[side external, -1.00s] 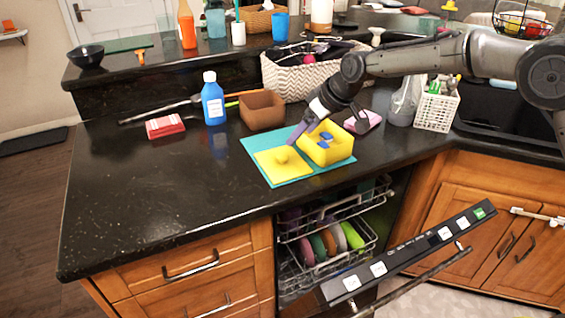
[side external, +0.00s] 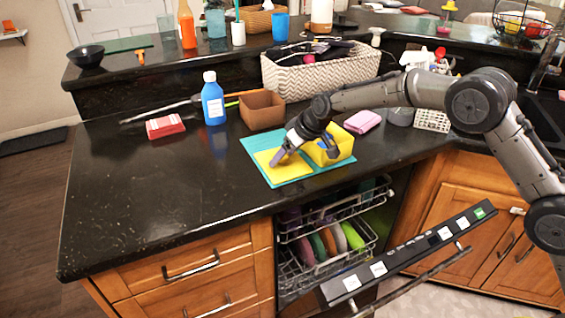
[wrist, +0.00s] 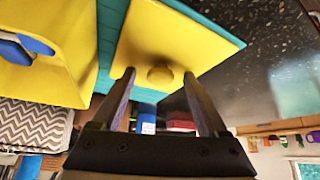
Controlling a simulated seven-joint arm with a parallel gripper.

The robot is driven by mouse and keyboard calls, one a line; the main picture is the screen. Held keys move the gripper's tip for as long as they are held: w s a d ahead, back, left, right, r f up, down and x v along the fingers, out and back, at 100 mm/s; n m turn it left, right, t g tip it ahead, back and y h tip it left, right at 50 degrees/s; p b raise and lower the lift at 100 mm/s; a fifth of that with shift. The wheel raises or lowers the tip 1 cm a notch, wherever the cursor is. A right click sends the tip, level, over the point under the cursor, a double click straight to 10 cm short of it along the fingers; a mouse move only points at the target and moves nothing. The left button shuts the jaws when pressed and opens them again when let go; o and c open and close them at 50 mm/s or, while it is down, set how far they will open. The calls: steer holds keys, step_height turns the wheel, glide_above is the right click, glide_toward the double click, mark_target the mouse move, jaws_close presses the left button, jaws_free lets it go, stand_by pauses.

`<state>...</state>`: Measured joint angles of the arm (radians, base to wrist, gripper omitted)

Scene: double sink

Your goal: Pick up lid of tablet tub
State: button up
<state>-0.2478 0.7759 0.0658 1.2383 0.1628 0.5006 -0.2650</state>
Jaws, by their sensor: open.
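The yellow tub lid (side external: 293,172) lies flat on a teal mat (side external: 249,147), its round knob (wrist: 160,75) facing up. My gripper (side external: 276,160) is down over the lid, with its fingers open. In the wrist view my fingertips (wrist: 159,77) stand on either side of the knob, with a gap on both sides. In the side view my gripper hides the knob. The open yellow tub (side external: 343,146) stands on the mat just right of the lid. Blue tablets (wrist: 30,44) show inside it in the wrist view.
A brown box (side external: 261,109), a blue bottle (side external: 213,101) and a red-and-white packet (side external: 165,126) stand behind the mat. A pink item (side external: 363,121) lies right of the tub. The counter's left part is clear. An open dishwasher (side external: 330,235) sits below the front edge.

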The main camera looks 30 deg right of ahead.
steer(key=shift+c, duration=0.3)
jaws_close()
steer(key=shift+r, duration=0.1)
